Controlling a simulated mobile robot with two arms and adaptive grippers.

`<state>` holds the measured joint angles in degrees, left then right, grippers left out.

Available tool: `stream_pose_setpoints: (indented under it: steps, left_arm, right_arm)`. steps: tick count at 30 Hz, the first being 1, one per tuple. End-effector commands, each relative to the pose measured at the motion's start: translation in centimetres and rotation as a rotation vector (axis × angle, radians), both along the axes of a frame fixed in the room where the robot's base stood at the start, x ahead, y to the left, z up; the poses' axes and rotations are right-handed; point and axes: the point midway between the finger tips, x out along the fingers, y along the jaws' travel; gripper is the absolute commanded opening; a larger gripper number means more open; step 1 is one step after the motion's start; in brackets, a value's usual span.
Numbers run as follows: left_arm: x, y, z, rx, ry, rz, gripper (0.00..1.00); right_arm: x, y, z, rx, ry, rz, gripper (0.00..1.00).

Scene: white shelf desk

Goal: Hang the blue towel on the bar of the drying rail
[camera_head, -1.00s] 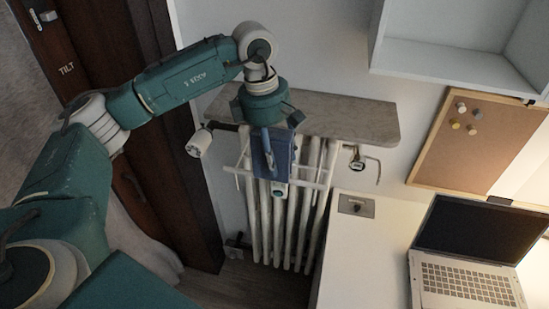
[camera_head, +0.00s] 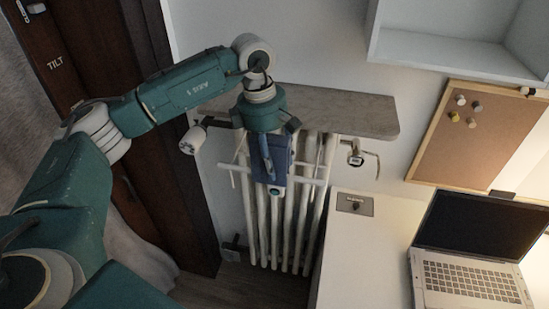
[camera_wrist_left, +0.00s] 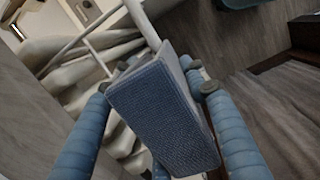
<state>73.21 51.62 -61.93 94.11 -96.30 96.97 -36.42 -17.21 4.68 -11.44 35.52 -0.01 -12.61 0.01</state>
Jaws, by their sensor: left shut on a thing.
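The blue towel (camera_head: 281,158) hangs in front of the radiator, at the white drying rail (camera_head: 314,181). My left gripper (camera_head: 268,165) points down and is shut on the towel. In the left wrist view the folded blue towel (camera_wrist_left: 160,112) fills the middle, between my two blue fingers. A white bar of the rail (camera_wrist_left: 143,22) runs up to the towel's top edge there. I cannot tell whether the towel lies over the bar or only touches it, because towel and gripper hide that part. My right gripper is not in view.
A white ribbed radiator (camera_head: 288,232) stands behind the rail, under a grey shelf (camera_head: 340,110). A white valve (camera_head: 193,139) sticks out at left. To the right is a white desk (camera_head: 350,270) with an open laptop (camera_head: 470,280). A dark door (camera_head: 165,210) stands at left.

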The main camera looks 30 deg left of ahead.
Motion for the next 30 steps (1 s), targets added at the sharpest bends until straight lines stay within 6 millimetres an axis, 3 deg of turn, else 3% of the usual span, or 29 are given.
stream_pose_setpoints:
  steps: [30]
  left_arm:
    - [0.0, 0.0, -7.4, -0.001, -0.001, 0.0, 0.17]
  right_arm:
    - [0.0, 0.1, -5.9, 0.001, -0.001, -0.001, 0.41]
